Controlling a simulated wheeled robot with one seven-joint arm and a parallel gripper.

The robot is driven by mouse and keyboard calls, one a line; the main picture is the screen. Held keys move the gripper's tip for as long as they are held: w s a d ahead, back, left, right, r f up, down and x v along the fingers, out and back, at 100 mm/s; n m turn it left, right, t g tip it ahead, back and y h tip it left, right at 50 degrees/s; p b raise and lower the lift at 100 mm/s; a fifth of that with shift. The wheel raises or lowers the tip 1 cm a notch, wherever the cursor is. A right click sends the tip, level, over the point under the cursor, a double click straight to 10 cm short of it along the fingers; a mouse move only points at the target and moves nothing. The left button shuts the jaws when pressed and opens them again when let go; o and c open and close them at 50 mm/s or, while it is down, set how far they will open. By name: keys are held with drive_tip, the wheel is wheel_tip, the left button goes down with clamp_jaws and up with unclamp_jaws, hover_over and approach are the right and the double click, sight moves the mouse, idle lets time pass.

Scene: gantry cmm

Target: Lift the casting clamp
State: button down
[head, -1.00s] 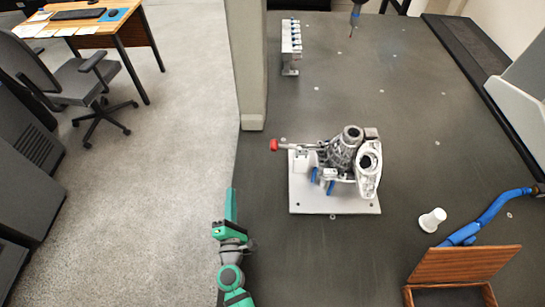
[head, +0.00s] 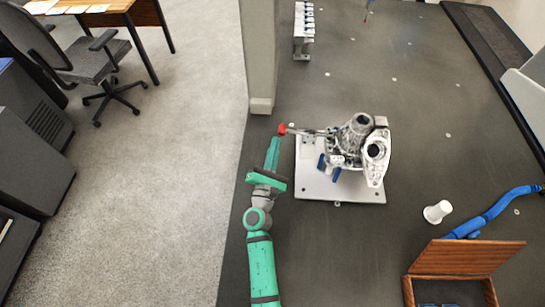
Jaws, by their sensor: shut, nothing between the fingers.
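The casting clamp shows as a metal arm with a red tip (head: 283,129) that sticks out to the left of the grey metal casting (head: 358,140). The casting stands on a white plate (head: 355,193) on the dark table. Blue parts (head: 323,162) sit at the casting's front left. My green gripper (head: 272,153) is just below the red tip and points up toward it. Its fingers look shut with nothing between them. From this view I cannot tell whether it touches the red tip.
A pale pillar (head: 258,60) stands behind the gripper at the table's left edge. A white cylinder (head: 437,212), an open wooden box (head: 465,258) and a blue jointed arm (head: 495,210) are at the right. A rack (head: 303,32) stands at the back.

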drive_tip(key=shift+x, duration=1)
